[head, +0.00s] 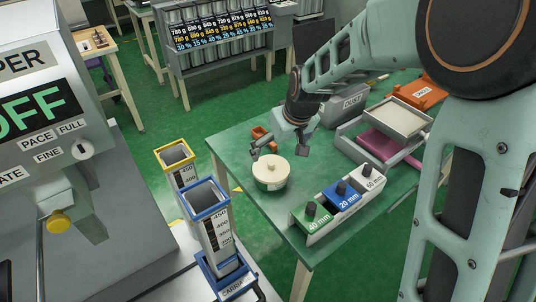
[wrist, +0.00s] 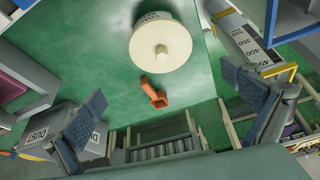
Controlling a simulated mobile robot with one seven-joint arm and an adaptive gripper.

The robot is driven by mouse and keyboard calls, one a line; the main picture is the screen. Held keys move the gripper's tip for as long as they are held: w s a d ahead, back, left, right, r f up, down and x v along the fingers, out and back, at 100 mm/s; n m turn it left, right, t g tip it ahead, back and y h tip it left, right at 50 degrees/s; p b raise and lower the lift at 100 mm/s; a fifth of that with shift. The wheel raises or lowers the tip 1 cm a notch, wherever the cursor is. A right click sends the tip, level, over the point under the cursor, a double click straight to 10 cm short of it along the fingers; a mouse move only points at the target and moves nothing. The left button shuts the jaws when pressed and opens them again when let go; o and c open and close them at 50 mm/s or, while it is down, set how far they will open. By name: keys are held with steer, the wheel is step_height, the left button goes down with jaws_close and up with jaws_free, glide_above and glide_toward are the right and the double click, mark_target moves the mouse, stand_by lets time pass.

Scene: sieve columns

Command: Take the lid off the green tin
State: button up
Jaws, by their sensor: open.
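The round tin (head: 270,184) stands upright on the green table, with a pale body and greenish marking. Its cream lid (head: 270,168) is on, with a small knob on top. In the wrist view the lid (wrist: 160,45) is seen from above at the top of the picture, with the knob near its middle and part of a label below the rim. My gripper (head: 279,150) is open and empty, with its fingers apart, above and just behind the tin. In the wrist view my gripper (wrist: 163,88) shows its two fingers spread wide, apart from the lid.
An orange object (head: 262,137) lies behind the tin. A dust box (head: 350,103) and a tray (head: 398,118) are at the back right. Two measuring columns (head: 212,225) stand left.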

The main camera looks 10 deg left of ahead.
glide_above(273, 165)
steer(key=s+d, duration=0.1)
steer(key=s, duration=0.1)
steer(key=f, duration=0.4)
steer(key=shift+d+f, duration=0.1)
steer(key=shift+d, duration=0.1)
steer(key=shift+x, duration=3.25)
steer(key=shift+c, duration=0.6)
steer(key=shift+s, duration=0.1)
steer(key=c, duration=1)
steer(key=shift+s+d, duration=0.1)
steer(key=shift+c, duration=1)
